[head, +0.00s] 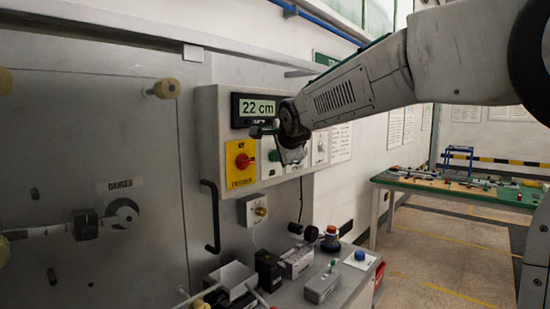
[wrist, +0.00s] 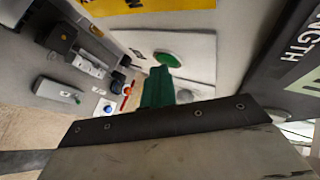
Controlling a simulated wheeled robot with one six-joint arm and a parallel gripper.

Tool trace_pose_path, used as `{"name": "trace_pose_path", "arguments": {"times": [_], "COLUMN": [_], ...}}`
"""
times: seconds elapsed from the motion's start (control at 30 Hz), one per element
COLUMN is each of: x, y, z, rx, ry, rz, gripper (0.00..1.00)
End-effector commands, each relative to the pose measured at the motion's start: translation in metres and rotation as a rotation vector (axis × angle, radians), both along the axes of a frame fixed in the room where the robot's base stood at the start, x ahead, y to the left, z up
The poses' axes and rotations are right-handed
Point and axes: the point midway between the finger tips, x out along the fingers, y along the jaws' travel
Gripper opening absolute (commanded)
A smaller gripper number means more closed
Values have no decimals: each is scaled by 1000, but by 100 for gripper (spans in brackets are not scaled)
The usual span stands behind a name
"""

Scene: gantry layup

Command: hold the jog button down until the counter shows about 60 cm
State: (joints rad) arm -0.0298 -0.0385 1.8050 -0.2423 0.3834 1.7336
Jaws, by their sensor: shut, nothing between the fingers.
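The counter (head: 259,108) at the top of the grey control box reads 22 cm. The green jog button (wrist: 167,59) is on a white plate (wrist: 198,47) in the wrist view. My gripper (wrist: 160,70) is shut and empty, with its green fingertips just at the lower edge of the button. I cannot tell whether they touch or press it. In the head view my gripper (head: 287,155) is in front of the box, below the counter, and partly hides the plate.
A black handle (head: 211,215) sticks out of the metal panel. Below, a bench (head: 345,285) carries several small boxes and buttons. Open floor (head: 440,245) lies to the right.

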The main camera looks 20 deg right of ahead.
Motion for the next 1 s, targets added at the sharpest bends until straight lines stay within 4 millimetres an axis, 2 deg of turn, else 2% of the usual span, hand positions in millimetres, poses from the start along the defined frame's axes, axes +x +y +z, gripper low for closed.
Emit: {"name": "trace_pose_path", "arguments": {"times": [0.5,1.0], "x": [0,-15], "y": [0,-8], "z": [0,0], "rx": [0,0], "ry": [-1,0], "rz": [0,0], "gripper": [0,0]}}
